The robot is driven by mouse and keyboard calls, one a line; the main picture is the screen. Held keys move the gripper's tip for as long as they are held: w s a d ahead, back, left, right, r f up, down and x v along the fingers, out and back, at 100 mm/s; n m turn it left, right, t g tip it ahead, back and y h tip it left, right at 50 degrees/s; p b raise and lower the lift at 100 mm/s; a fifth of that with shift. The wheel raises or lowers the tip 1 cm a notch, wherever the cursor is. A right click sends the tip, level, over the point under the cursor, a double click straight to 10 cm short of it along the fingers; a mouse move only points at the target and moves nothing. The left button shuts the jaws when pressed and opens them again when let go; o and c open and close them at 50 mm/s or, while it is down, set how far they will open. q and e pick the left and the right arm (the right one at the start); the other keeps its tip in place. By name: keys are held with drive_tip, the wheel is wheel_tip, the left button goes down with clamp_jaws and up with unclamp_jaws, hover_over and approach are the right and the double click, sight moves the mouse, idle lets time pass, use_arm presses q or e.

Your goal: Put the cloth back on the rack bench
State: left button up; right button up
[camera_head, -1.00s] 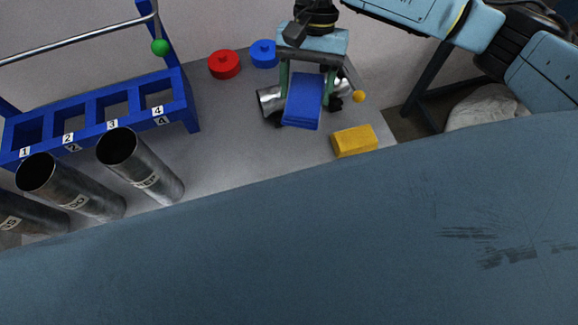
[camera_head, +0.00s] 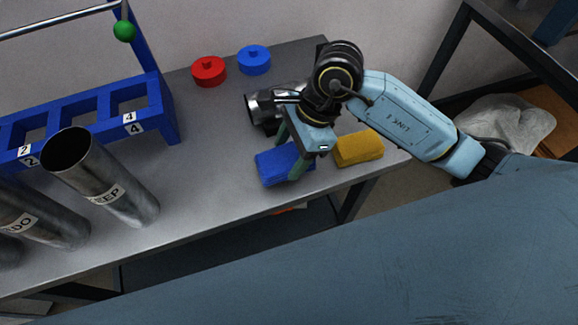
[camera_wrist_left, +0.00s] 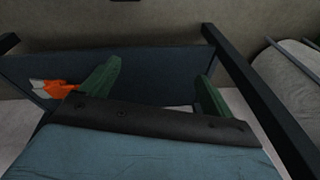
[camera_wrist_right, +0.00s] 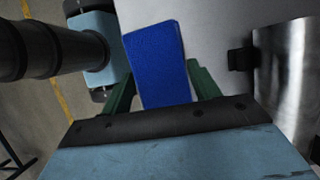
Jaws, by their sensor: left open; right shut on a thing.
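A folded blue cloth (camera_head: 270,168) is at the bench's front edge, left of a yellow folded cloth or sponge (camera_head: 360,149). My right gripper (camera_head: 293,158) is shut on the blue cloth from above. In the right wrist view the blue cloth (camera_wrist_right: 158,65) shows between the green fingers (camera_wrist_right: 163,90). Whether it rests fully on the bench (camera_head: 215,140) I cannot tell. My left gripper (camera_wrist_left: 155,82) is open and empty in the left wrist view, and is outside the head view. An orange and white item (camera_wrist_left: 52,88) lies beyond its left finger.
A blue rack (camera_head: 165,125) with numbered slots stands at left, with steel tubes (camera_head: 125,195) before it. Red (camera_head: 209,72) and blue (camera_head: 254,59) caps sit at the back. A steel cylinder (camera_head: 262,108) lies close behind my right gripper. Bare bench lies left of the cloth.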

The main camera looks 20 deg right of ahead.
sight(290, 165)
wheel_tip(290, 165, down, 4)
drive_tip(key=shift+f+b, duration=0.1)
drive_tip(key=shift+b, duration=0.5)
use_arm(q)
drive_tip(key=r, duration=0.1)
drive_tip(key=w+d+r, duration=0.1)
drive_tip(key=shift+w+d+r, duration=0.25)
drive_tip(key=shift+d+r, duration=0.05)
drive_tip(key=shift+r, duration=0.1)
use_arm(e)
drive_tip(key=shift+f, duration=0.2)
use_arm(q)
drive_tip(key=shift+d, duration=0.1)
use_arm(e)
drive_tip(key=shift+f, duration=0.1)
drive_tip(key=o, duration=0.9)
use_arm(q)
drive_tip(key=shift+w+r, duration=0.1)
drive_tip(key=shift+r, duration=0.05)
